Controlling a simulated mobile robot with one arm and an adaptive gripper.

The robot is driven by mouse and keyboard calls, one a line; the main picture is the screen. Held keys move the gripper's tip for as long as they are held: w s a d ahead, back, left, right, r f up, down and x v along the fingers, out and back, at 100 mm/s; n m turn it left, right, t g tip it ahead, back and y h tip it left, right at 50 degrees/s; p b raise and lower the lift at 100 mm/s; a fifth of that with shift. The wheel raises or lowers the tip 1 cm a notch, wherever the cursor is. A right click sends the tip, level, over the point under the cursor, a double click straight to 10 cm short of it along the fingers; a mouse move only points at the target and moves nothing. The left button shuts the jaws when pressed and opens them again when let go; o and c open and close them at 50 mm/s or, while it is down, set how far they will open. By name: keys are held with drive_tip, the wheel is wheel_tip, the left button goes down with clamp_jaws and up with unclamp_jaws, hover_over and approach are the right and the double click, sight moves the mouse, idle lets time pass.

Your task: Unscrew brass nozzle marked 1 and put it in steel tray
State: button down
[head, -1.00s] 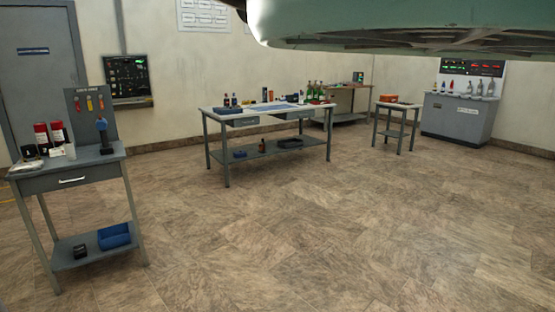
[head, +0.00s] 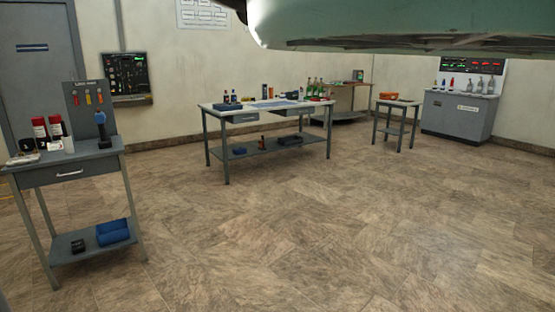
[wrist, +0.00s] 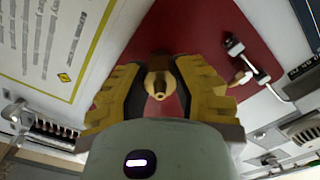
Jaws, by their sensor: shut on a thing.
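In the wrist view, my gripper (wrist: 160,92) has its two ridged yellow fingers closed on a brass nozzle (wrist: 159,77), one finger on each side. The nozzle's round open end points toward the camera, in front of a dark red panel (wrist: 205,35). I cannot see a number on it. A second brass fitting (wrist: 243,77) shows to the right on the same panel, outside the fingers. I cannot make out whether the held nozzle is still seated in the panel. My gripper is not in the head view. I cannot pick out the steel tray for certain.
Around the red panel are a printed white sheet (wrist: 45,45) and a ribbed connector (wrist: 45,128). The head view shows a grey workbench (head: 75,168) at left, a long table (head: 215,112) in the middle and a grey cabinet (head: 455,118) at right. The floor between is clear.

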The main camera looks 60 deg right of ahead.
drive_tip(key=shift+f, duration=0.25)
drive_tip(key=shift+f+n+b, duration=0.1)
drive_tip(key=shift+n+b, duration=0.2)
drive_tip(key=shift+b, duration=0.2)
drive_tip(key=shift+n, duration=0.3)
drive_tip(key=c, duration=0.9)
unclamp_jaws()
drive_tip(key=shift+r, duration=0.25)
drive_tip(key=shift+o, duration=0.2)
drive_tip(key=d+m+p, duration=0.1)
drive_tip(key=s+d+m+p, duration=0.1)
drive_tip(key=d+m, duration=0.1)
drive_tip(key=shift+s+d, duration=0.2)
drive_tip(key=shift+d, duration=0.05)
